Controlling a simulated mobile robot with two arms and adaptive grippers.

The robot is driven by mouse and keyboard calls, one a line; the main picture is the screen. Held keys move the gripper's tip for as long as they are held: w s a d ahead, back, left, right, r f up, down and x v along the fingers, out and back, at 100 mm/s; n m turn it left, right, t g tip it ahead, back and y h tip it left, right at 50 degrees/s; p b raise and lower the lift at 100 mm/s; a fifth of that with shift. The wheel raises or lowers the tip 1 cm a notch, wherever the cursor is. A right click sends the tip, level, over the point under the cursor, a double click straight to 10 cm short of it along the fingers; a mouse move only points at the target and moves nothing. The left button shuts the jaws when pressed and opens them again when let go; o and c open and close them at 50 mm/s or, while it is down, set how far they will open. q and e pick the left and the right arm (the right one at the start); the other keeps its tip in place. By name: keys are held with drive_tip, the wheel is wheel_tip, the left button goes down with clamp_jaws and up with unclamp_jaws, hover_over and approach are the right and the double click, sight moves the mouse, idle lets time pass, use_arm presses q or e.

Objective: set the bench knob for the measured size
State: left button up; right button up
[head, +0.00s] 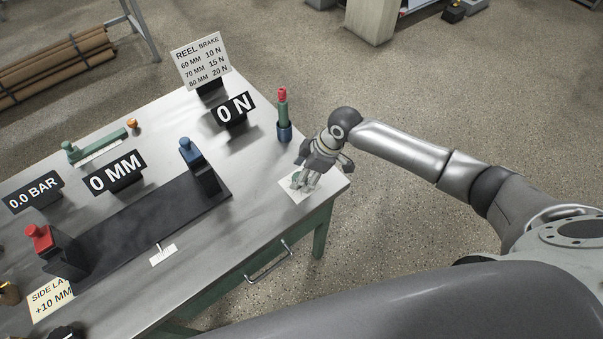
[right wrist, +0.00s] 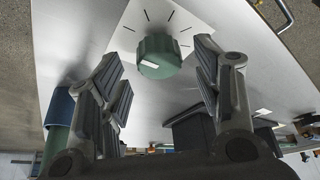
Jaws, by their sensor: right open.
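The green bench knob (right wrist: 158,57) stands on a white dial card with tick marks, and a short white mark shows on it. In the head view the card (head: 290,192) lies at the table's right corner, the knob partly hidden by my gripper. My right gripper (head: 312,172) is open just above the knob; in the right wrist view its fingers (right wrist: 160,68) are spread on either side of it, apart from it. The black displays read 0 N (head: 234,110) and 0 MM (head: 117,172). The reel brake sign (head: 203,62) lists 60 MM 10 N, 70 MM 15 N, 80 MM 20 N. My left gripper is out of view.
A green and blue tool with a red top (head: 283,115) stands close behind my right gripper. A black rail (head: 140,228) carries a blue-topped block (head: 199,166) and a red-topped block (head: 58,250). A 0.0 BAR display (head: 35,193) stands at left. The table front near the drawer handle is clear.

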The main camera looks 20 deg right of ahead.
drive_tip(key=shift+w+a+f, duration=0.1)
drive_tip(key=shift+a+f, duration=0.15)
drive_tip(key=shift+f, duration=0.45)
drive_tip(key=shift+c, duration=0.4)
drive_tip(key=c, duration=0.9)
drive_tip(key=shift+r+m+p, duration=0.15)
drive_tip(key=shift+m+p, duration=0.15)
drive_tip(key=shift+p, duration=0.3)
drive_tip(key=m+p, duration=0.2)
drive_tip(key=p, duration=0.1)
drive_tip(key=m+t+h+p, duration=0.1)
drive_tip(key=m+p, duration=0.2)
drive_tip(key=m+t+h+p, duration=0.1)
drive_tip(key=m+p, duration=0.2)
drive_tip(key=shift+s+a+r+p, duration=0.1)
drive_tip(key=shift+s+a+p, duration=0.15)
drive_tip(key=shift+p, duration=0.1)
drive_tip(key=m+p, duration=0.1)
drive_tip(key=m, duration=0.1)
drive_tip(key=m+h+p, duration=0.1)
drive_tip(key=shift+m+t+h, duration=0.3)
drive_tip(key=shift+m, duration=0.1)
drive_tip(key=shift+w+f+m+h+p, duration=0.1)
drive_tip(key=shift+m+h+p, duration=0.2)
drive_tip(key=shift+m, duration=0.55)
drive_tip(key=shift+w+f+m+h+p, duration=0.15)
drive_tip(key=shift+m+h, duration=0.25)
drive_tip(key=shift+m, duration=0.45)
drive_tip(key=shift+s, duration=0.1)
